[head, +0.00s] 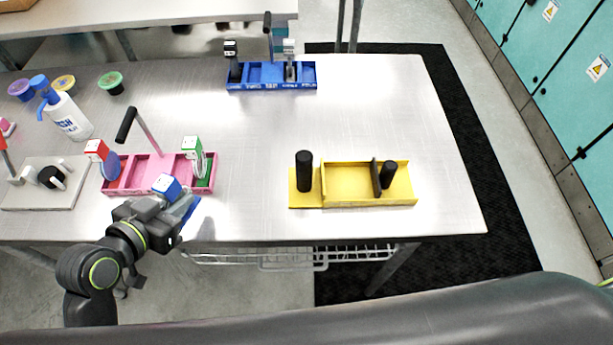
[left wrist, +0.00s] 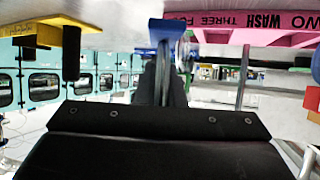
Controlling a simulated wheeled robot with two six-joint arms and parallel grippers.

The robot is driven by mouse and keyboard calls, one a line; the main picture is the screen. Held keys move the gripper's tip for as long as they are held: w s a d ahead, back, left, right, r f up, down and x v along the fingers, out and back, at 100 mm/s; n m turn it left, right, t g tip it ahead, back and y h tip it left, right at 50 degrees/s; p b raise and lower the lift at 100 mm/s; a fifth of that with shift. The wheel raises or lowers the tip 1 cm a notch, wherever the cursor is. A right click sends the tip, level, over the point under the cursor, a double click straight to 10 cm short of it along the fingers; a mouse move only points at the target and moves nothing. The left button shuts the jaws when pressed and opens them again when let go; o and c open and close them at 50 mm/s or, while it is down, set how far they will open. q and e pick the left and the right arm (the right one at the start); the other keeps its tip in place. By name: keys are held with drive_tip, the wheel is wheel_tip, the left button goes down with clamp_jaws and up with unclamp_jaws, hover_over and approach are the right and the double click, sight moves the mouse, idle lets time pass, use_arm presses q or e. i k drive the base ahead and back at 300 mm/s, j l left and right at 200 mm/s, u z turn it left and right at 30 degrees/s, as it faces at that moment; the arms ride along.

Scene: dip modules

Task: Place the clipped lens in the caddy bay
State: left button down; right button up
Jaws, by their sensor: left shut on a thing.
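My left gripper (head: 180,213) is shut on a clipped lens with a blue-and-white clip block (head: 168,185), just in front of the pink caddy (head: 208,191). Its blue part also shows beyond the fingers in the left wrist view (left wrist: 167,28). The lens itself is mostly hidden. The caddy has a lens with a red clip (head: 97,150) at its left end and one with a green clip (head: 192,146) at its right end. Its middle part looks bare, though the held piece partly covers the front. The caddy's lettered front wall shows upside down in the left wrist view (left wrist: 270,19).
A black-handled rod (head: 127,124) rises from the pink caddy. A blue caddy (head: 270,86) stands at the back, a yellow one (head: 365,198) to the right. A white bottle (head: 68,115) and colored pots are at left. The metal table (head: 250,130) is clear between the caddies.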

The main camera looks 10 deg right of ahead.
sight(335, 185)
drive_tip(key=l+u, duration=0.1)
drive_tip(key=l, duration=0.35)
drive_tip(key=k+l+u, duration=0.1)
drive_tip(key=l, duration=0.3)
drive_tip(key=k+l, duration=0.15)
drive_tip(key=l, duration=0.3)
drive_tip(key=k+l+u, duration=0.15)
drive_tip(key=l, duration=0.3)
drive_tip(key=i+l+u, duration=0.1)
drive_tip(key=l, duration=0.5)
drive_tip(key=i+l+u, duration=0.15)
drive_tip(key=l, duration=0.45)
drive_tip(key=k, duration=0.05)
